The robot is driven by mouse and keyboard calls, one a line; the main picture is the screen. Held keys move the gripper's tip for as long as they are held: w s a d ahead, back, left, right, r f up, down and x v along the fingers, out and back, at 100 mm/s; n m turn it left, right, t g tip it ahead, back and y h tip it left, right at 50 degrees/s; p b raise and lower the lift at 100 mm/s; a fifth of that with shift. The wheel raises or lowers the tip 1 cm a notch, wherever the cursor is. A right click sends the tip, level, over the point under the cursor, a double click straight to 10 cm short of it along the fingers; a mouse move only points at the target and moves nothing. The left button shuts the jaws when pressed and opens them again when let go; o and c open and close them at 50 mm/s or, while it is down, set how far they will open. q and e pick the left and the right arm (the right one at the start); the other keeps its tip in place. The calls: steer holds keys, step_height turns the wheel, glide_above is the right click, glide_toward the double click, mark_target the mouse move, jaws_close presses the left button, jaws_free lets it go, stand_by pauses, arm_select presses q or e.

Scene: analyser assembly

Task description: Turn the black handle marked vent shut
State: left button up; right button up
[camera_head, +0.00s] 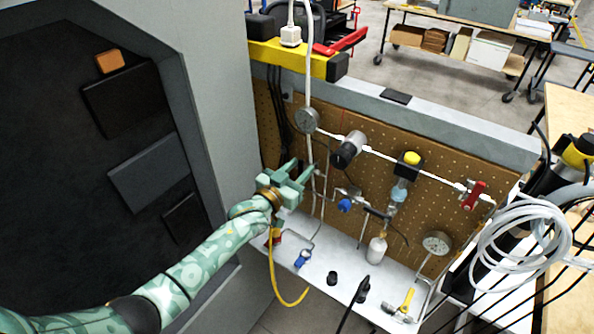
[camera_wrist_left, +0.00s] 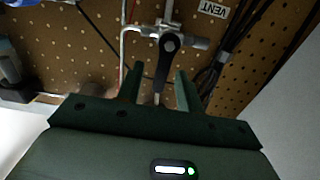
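The black handle (camera_wrist_left: 170,44) shows in the left wrist view on a metal valve fitted to thin pipework on the pegboard. Its rounded end is at the valve and its narrow arm points down the picture, between the lines of my fingers. A white label reading VENT (camera_wrist_left: 214,8) sits just above and right of it. My left gripper (camera_wrist_left: 157,78) is open, one finger on each side of the handle's line, with nothing clearly gripped. Contact cannot be told. In the head view my left gripper (camera_head: 305,172) is close to the pegboard and hides the handle. My right gripper is not in view.
The pegboard (camera_head: 270,115) carries a gauge (camera_head: 307,119), a blue knob (camera_head: 345,205) and a red handle (camera_head: 472,195) to the right. Black cables (camera_wrist_left: 205,80) run beside the valve. A white shelf (camera_head: 325,265) lies below, with a yellow hose (camera_head: 273,275) near my arm.

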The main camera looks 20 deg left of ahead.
arm_select(q)
steer(key=p+v, duration=0.1)
steer(key=v, duration=1.5)
steer(key=shift+s, duration=0.2)
stand_by(0.6)
